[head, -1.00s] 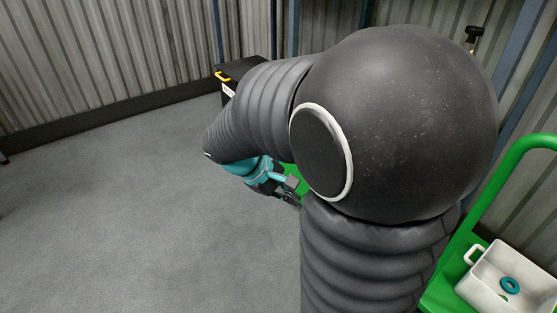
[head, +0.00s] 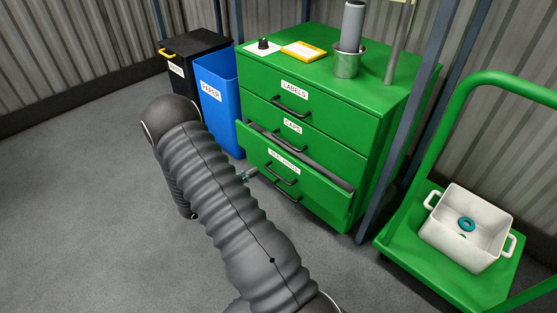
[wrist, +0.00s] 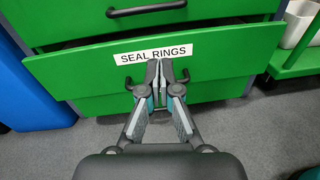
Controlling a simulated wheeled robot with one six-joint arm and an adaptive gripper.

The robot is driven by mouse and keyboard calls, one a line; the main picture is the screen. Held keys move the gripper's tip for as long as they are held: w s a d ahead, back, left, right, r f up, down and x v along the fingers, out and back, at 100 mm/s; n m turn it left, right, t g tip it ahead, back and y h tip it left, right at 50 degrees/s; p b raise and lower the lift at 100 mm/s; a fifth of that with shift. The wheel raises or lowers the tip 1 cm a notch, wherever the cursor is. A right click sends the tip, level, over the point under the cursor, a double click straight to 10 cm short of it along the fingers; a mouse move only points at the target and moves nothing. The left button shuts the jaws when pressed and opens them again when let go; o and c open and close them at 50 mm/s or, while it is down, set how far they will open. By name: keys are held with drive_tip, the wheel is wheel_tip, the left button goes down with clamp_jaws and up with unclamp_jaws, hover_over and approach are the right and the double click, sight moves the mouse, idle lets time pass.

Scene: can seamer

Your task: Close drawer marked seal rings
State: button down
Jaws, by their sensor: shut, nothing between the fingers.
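The green seal rings drawer (head: 325,190) stands pulled out of the green cabinet, below the caps drawer. In the wrist view, its front (wrist: 85,78) carries the white "SEAL RINGS" label (wrist: 156,55) and a black bar handle (wrist: 187,77). My gripper (wrist: 167,68) is shut and empty, its fingertips in front of the drawer front just under the label. The fingers hide the middle of the handle; I cannot tell whether they touch it. In the head view, my arm hides most of the gripper (head: 249,175).
The labels drawer (head: 325,105) and caps drawer (head: 290,122) look shut. A blue paper bin (head: 220,100) and a black bin (head: 190,60) stand left of the cabinet. A green cart (head: 400,250) with a white box (head: 460,252) stands right. Floor at left is clear.

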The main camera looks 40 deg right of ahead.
sight(283, 155)
drive_tip(key=shift+n+t, duration=0.6)
drive_tip(key=shift+n, duration=0.2)
drive_tip(key=d+f, duration=0.1)
drive_tip(key=d, duration=0.3)
drive_tip(key=w+d+f, duration=0.1)
drive_tip(key=d, duration=0.4)
drive_tip(key=w+d+f, duration=0.1)
drive_tip(key=d, duration=0.4)
drive_tip(key=shift+f+p, duration=0.2)
drive_tip(key=shift+p, duration=0.15)
drive_tip(key=shift+w, duration=0.1)
